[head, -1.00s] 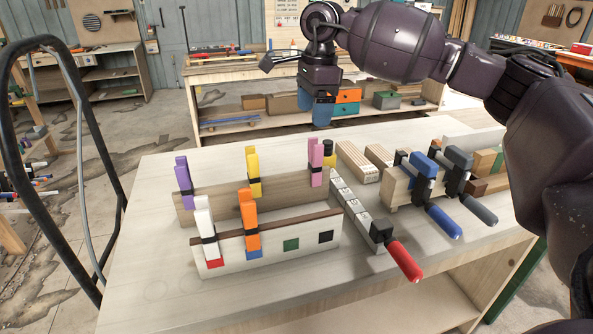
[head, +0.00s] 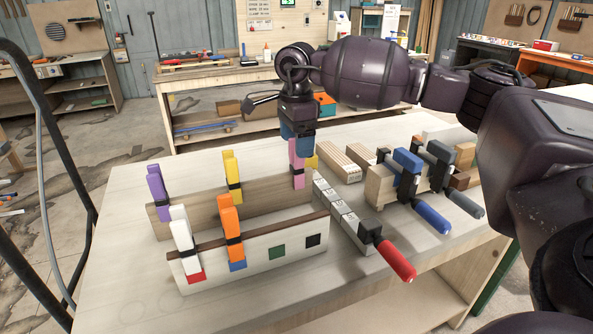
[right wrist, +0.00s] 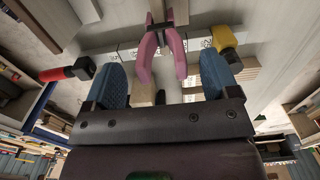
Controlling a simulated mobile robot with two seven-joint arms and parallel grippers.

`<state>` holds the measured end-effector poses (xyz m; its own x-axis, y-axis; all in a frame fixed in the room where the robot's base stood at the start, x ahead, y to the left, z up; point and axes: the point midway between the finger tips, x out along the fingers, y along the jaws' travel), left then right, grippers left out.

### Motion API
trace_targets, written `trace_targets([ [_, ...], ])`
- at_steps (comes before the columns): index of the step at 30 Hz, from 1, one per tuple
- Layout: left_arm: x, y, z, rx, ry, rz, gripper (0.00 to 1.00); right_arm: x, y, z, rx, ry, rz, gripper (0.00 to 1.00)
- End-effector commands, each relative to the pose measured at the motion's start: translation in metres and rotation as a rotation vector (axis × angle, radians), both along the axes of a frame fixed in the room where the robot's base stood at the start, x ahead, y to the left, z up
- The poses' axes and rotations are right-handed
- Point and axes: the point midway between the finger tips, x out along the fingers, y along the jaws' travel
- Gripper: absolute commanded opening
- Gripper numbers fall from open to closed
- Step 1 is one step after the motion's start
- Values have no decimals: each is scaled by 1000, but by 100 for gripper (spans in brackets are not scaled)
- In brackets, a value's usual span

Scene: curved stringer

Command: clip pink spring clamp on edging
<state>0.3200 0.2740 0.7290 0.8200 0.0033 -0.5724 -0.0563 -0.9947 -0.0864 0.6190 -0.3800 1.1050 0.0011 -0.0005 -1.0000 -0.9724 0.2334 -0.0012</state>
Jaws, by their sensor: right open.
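The pink spring clamp (head: 297,163) stands upright, clipped on the right end of the rear wooden board (head: 265,192). My right gripper (head: 298,143) is open, directly above and overlapping the clamp's handles in the head view. In the right wrist view, the pink clamp (right wrist: 163,42) shows just beyond and between my two blue fingers (right wrist: 165,85), apart from both. The front white board has a brown edging strip (head: 285,226) along its top. A white clamp (head: 182,238) and an orange clamp (head: 230,225) are clipped on it. My left gripper is out of view.
Purple (head: 157,192) and yellow (head: 232,170) clamps stand on the rear board. A yellow-and-black clamp (head: 312,160) is close behind the pink one. A red-handled bar clamp (head: 393,260) and blue-handled clamp (head: 430,215) lie right. The bench's front left is clear.

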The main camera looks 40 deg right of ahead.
Motion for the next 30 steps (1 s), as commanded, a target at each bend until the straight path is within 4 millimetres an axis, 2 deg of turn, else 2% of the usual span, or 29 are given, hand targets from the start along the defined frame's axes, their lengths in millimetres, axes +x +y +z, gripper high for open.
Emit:
trace_targets([
  [3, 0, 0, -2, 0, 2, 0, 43, 0, -3, -19, -1, 4, -1, 81],
  [7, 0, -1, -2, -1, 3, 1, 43, 0, -2, -35, 0, 4, 0, 81],
  [15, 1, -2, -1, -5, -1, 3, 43, 0, -2, -38, 1, 1, 0, 81],
  [27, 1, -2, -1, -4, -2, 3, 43, 0, -2, -38, 0, 1, -1, 20],
  [30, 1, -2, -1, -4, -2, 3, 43, 0, -2, -37, 0, 1, -1, 19],
])
